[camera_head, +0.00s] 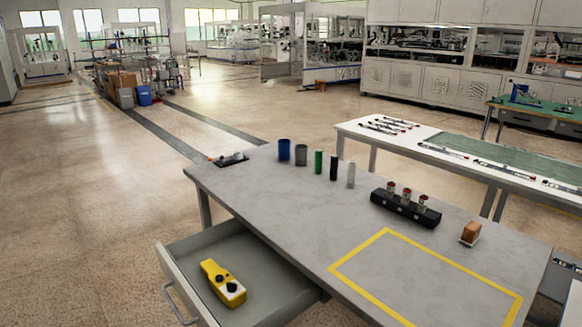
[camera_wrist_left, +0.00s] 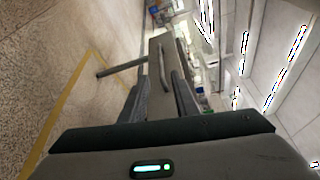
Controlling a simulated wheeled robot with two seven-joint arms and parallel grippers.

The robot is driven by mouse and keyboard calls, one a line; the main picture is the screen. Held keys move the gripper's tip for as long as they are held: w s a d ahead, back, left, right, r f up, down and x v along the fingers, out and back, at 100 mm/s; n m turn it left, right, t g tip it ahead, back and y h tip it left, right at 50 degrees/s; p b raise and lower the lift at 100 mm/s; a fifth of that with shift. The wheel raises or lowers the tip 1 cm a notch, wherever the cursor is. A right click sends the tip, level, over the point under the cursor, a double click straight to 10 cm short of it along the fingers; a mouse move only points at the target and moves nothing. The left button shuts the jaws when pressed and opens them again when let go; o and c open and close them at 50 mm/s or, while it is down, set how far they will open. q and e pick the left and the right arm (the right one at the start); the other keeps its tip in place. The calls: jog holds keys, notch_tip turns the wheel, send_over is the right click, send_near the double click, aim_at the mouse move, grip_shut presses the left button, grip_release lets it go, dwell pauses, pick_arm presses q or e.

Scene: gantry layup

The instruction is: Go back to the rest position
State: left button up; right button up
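My left gripper (camera_wrist_left: 160,76) shows only in the left wrist view. Its two dark fingers stand apart with nothing between them, so it is open and empty. Beyond the fingertips is a grey panel with a bar handle, which looks like the drawer front (camera_wrist_left: 158,48). The gap between gripper and panel is hard to judge. Neither gripper is in the head view, and my right gripper is in no view. In the head view the table's drawer (camera_head: 178,283) is pulled open, with a yellow handheld device (camera_head: 223,284) lying inside.
The grey table (camera_head: 270,205) holds several upright cylinders (camera_head: 319,162), a black holder (camera_head: 405,208) with red-topped pieces, a brown block (camera_head: 470,233) and a yellow taped rectangle (camera_head: 345,258). A white bench (camera_head: 358,131) stands behind. The floor (camera_head: 90,200) at left is clear.

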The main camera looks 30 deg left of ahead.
pick_arm(q)
jog(key=shift+f, duration=0.1)
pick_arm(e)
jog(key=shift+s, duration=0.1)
